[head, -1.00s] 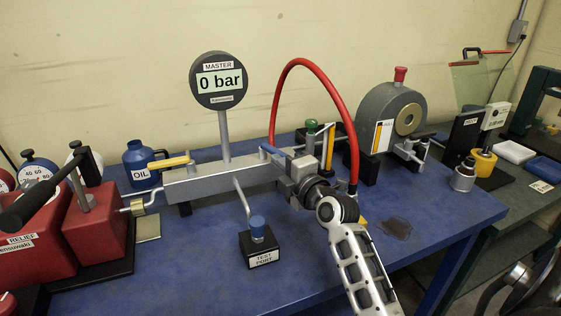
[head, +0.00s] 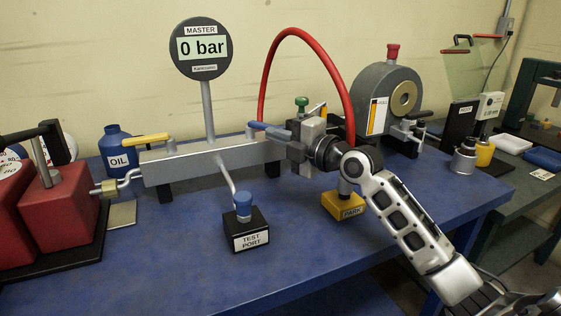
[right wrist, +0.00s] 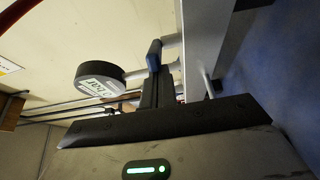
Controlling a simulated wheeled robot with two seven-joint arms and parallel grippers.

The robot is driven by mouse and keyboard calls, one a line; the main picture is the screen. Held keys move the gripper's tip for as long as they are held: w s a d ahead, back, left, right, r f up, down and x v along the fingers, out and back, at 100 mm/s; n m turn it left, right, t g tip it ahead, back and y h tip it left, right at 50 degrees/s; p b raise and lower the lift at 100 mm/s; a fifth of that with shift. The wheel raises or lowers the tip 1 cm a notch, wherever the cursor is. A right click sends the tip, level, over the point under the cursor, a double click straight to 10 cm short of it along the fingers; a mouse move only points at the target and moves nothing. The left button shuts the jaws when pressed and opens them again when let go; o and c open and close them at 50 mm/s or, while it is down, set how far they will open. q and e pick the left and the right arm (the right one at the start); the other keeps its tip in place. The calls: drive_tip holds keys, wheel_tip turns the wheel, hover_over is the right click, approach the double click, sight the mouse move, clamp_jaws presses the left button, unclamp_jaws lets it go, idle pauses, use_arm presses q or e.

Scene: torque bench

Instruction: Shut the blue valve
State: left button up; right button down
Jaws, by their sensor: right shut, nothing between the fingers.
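The blue valve's lever handle (head: 258,126) sits at the right end of the grey manifold (head: 207,163), pointing left roughly along it. My right gripper (head: 284,136) is shut with nothing in it, its tips at or very near the base of this lever; I cannot tell whether they touch. In the right wrist view the blue lever (right wrist: 153,54) shows just beyond the dark shut fingers (right wrist: 153,78). The master gauge (head: 200,48) on the manifold reads 0 bar. My left gripper is not in view.
A yellow lever (head: 146,139) is at the manifold's left end. The blue-capped test port (head: 246,233) and yellow park block (head: 346,205) stand in front. A red hose (head: 290,37) arches behind my right gripper. The front of the blue bench (head: 290,262) is clear.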

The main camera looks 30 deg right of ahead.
drive_tip(key=shift+w+d+b, duration=0.25)
drive_tip(key=shift+d+b, duration=0.6)
drive_tip(key=shift+r, duration=0.1)
